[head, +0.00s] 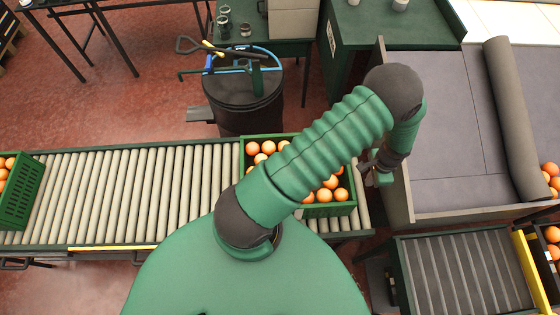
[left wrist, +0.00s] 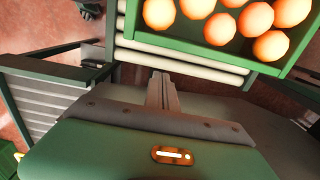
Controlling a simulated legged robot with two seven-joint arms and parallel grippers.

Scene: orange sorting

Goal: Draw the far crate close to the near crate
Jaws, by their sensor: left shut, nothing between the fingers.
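A green crate (head: 332,209) of oranges stands at the right end of the roller conveyor, partly hidden behind my arm. Another green crate (head: 20,205) with oranges stands at the conveyor's left end, cut off by the picture edge. A long stretch of bare rollers lies between them. My left gripper (head: 370,172) is just right of the right-hand crate, beyond its end wall. In the left wrist view my left gripper (left wrist: 161,85) is shut and empty, with a crate wall (left wrist: 200,52) and rollers ahead of it. My right gripper is not in view.
The roller conveyor (head: 140,195) is clear between the crates. A black barrel (head: 243,100) with tools on top stands behind it. A grey-lined bin (head: 440,130) is at right, with a second roller section (head: 460,275) below it.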

